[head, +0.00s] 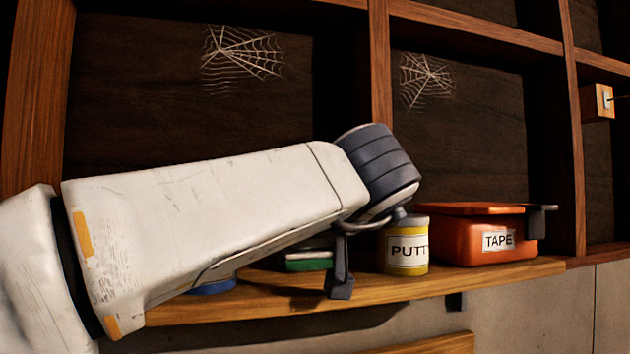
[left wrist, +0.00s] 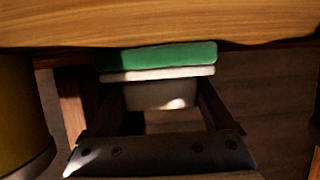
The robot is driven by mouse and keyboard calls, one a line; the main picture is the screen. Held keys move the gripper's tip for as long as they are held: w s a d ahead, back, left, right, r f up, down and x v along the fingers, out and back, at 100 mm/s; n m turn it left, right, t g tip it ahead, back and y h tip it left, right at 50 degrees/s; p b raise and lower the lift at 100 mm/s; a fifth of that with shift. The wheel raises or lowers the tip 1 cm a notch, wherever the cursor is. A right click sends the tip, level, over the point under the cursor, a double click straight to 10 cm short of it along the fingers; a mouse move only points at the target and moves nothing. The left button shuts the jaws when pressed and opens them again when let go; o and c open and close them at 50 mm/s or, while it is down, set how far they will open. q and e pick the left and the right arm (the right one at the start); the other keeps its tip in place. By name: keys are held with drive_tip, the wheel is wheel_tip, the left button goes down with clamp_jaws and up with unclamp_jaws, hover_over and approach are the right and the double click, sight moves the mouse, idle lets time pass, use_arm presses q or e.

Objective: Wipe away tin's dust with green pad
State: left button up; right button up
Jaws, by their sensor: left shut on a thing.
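The green pad (head: 308,262) has a green layer with a white layer above it, low over the wooden shelf. My left gripper (head: 338,272) is shut on it. In the left wrist view the pad (left wrist: 160,57) sits across the fingers by a pale block, green side facing the shelf; contact with the shelf is unclear. The yellow putty tin (head: 405,252), with a white label, stands upright just right of the gripper. Part of its lid is hidden by my wrist, and I cannot make out dust on it. My right gripper is in neither view.
An orange tape box (head: 470,245) stands just right of the tin. A blue round thing (head: 213,287) is partly hidden under my left arm. The shelf's front edge (head: 440,281) is bare. Cobwebs (head: 240,52) hang on the dark back panel.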

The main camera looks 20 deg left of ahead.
use_arm(q)
drive_tip(key=r, duration=0.1)
drive_tip(key=r+p, duration=0.2)
drive_tip(key=shift+s+d+r, duration=0.1)
drive_tip(key=shift+s+r, duration=0.2)
drive_tip(key=shift+r, duration=0.05)
drive_tip(key=shift+w, duration=0.2)
drive_tip(key=shift+s+r, duration=0.1)
drive_tip(key=shift+r, duration=2.15)
